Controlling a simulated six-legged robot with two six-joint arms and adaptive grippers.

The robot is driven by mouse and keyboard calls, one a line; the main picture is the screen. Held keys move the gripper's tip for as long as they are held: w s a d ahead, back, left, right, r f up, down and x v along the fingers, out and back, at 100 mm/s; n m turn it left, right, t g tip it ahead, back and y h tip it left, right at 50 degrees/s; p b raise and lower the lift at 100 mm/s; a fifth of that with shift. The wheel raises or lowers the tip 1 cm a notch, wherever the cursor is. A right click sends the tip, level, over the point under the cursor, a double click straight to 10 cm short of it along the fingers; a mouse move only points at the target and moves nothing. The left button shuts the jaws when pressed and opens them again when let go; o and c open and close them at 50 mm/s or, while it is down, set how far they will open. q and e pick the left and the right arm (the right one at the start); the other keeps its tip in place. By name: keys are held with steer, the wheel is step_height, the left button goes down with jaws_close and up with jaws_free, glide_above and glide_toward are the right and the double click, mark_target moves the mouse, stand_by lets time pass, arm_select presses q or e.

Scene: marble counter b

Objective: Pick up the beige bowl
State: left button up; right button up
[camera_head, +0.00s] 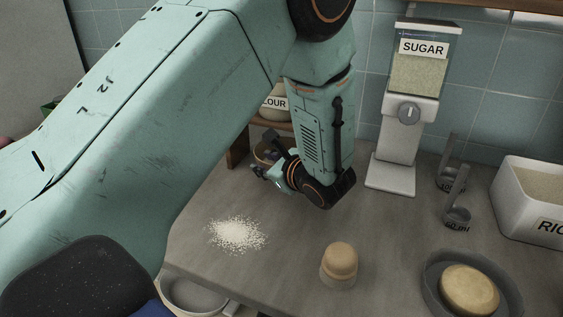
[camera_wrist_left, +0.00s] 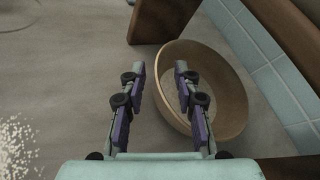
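The beige bowl (camera_wrist_left: 238,98) stands upright on the counter, close to the tiled wall, in the left wrist view. My right gripper is in neither view.
A wooden shelf (camera_head: 238,146) holds a flour container (camera_head: 274,103) behind my arm. A sugar dispenser (camera_head: 397,150) stands to the right. White grains (camera_head: 237,235), a beige cup-shaped piece (camera_head: 340,261), measuring cups (camera_head: 457,214), a rice box (camera_head: 520,205) and a grey dish (camera_head: 432,285) are on the counter.

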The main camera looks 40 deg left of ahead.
arm_select(q)
steer(key=shift+s+d+r, duration=0.35)
steer(key=shift+s+r, duration=0.05)
steer(key=shift+r, duration=0.05)
steer(key=shift+w+a+f, duration=0.3)
steer(key=shift+w+f, duration=0.15)
steer(key=shift+w, duration=0.05)
steer(key=c, duration=0.5)
steer(key=shift+s, duration=0.15)
steer(key=shift+c, duration=0.5)
steer(key=shift+s+d+r, duration=0.2)
steer(key=shift+s+r, duration=0.1)
jaws_close()
steer(key=shift+w+a+f, duration=0.1)
steer(key=shift+w+f, duration=0.05)
steer(key=shift+w, duration=0.1)
